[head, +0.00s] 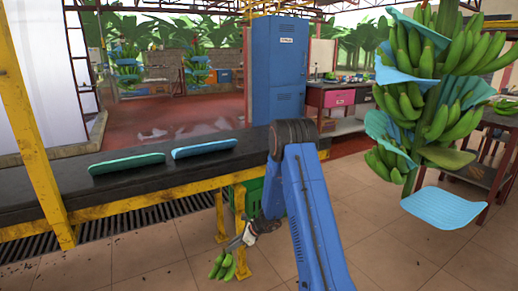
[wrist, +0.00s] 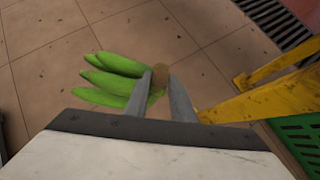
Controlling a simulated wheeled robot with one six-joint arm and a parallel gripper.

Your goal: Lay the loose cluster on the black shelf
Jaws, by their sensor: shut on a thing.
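The loose cluster (head: 222,267) is a small hand of green bananas, low above the tiled floor in the head view. My gripper (head: 247,236) is shut on its crown, and the bananas hang below the fingers. In the wrist view the cluster (wrist: 112,80) points left, with its brown crown between the fingertips of my gripper (wrist: 161,80). The long black shelf (head: 130,182), a belt-like surface on a yellow frame, runs across the left of the head view. The cluster is below its level, in front of its near edge.
Two pads, green (head: 127,163) and blue (head: 204,148), lie on the black shelf; its near part is bare. Yellow legs (head: 240,230) and a green crate (head: 250,197) are close to my gripper. A large hanging banana stem (head: 430,100) with blue sheets is at right.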

